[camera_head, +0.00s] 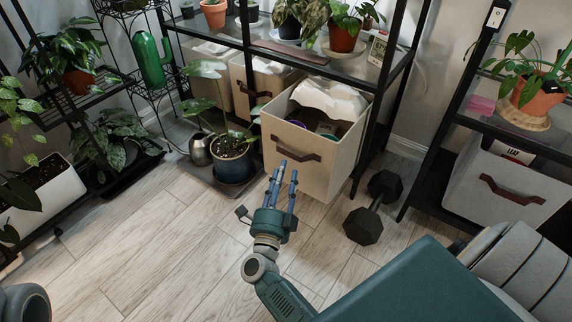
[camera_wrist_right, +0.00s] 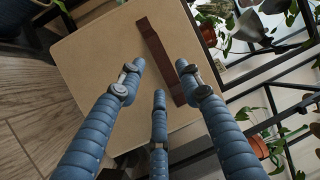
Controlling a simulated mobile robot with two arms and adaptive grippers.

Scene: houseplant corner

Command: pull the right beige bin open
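The right beige bin (camera_head: 310,165) under the middle shelf is pulled partly out. Its open top shows a white bundle (camera_head: 330,98) and smaller items inside. Its dark brown strap handle (camera_head: 296,148) is on the front face. My right gripper (camera_head: 287,172) is just below and in front of that handle, with its blue fingers spread. In the right wrist view, the open fingers (camera_wrist_right: 160,75) face the bin front (camera_wrist_right: 105,60), and the handle (camera_wrist_right: 160,55) shows between and beyond them. I cannot tell whether any finger touches the bin. My left gripper is not in view.
A plant in a blue pot (camera_head: 233,162) stands on a tray left of the bin. A black dumbbell (camera_head: 372,208) lies on the floor at right. Another beige bin (camera_head: 258,85) sits further back under the shelf. The wooden floor (camera_head: 160,240) in front is clear.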

